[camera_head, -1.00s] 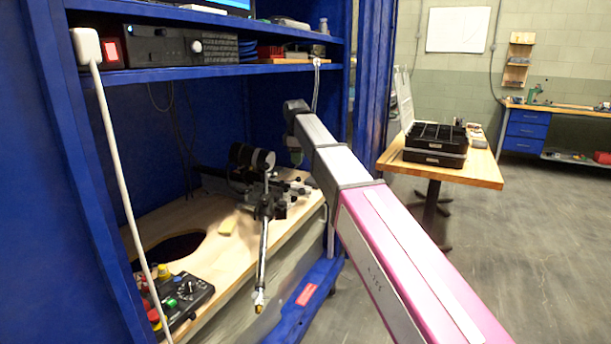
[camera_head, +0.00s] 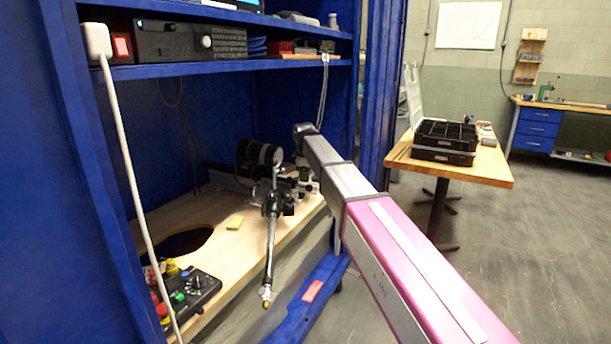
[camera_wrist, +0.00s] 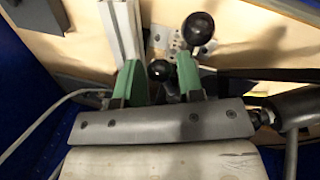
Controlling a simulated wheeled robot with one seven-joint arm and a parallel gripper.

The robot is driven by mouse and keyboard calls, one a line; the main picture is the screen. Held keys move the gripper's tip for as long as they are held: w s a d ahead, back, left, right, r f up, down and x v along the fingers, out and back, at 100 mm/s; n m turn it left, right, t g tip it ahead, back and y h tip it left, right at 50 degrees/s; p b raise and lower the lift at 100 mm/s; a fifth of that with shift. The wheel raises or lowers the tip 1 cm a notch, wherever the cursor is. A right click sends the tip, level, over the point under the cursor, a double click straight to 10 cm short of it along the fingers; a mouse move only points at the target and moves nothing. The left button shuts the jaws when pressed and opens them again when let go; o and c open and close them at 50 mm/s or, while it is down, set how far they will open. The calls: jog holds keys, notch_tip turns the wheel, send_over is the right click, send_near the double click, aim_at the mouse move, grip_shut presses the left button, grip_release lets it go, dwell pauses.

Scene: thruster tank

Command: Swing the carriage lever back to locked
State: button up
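In the wrist view my gripper (camera_wrist: 158,66) has its two green fingers spread apart. A black ball knob (camera_wrist: 160,71) shows in the gap between them; I cannot tell whether either finger touches it. I cannot tell for sure which knob belongs to the carriage lever. In the head view the carriage assembly (camera_head: 272,195) sits on the wooden bench, with a black cylinder (camera_head: 262,153) on top. My arm reaches to its right side and the fingers are hard to make out there.
A metal rod (camera_head: 269,255) with a brass tip hangs over the bench edge. A shelf (camera_head: 220,66) runs above. A white cable (camera_head: 130,170) hangs at left.

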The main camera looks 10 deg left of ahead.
grip_shut()
jog(key=shift+s, duration=0.1)
jog(key=m, duration=0.1)
jog(key=s+m, duration=0.1)
jog(key=m, duration=0.1)
jog(key=s+m, duration=0.1)
jog(key=shift+s+a+m+h, duration=0.25)
jog(key=shift+m+h, duration=0.15)
jog(key=shift+s+a+m+g+h, duration=0.15)
jog(key=shift+s+a+m, duration=0.2)
jog(key=shift+m, duration=0.6)
jog(key=shift+s+a+m+g+h, duration=0.1)
jog(key=shift+s+a+m+h, duration=0.25)
jog(key=shift+m, duration=0.65)
jog(key=shift+s+a+m+g, duration=0.2)
jog(key=shift+s+m, duration=0.3)
jog(key=shift+m, duration=0.45)
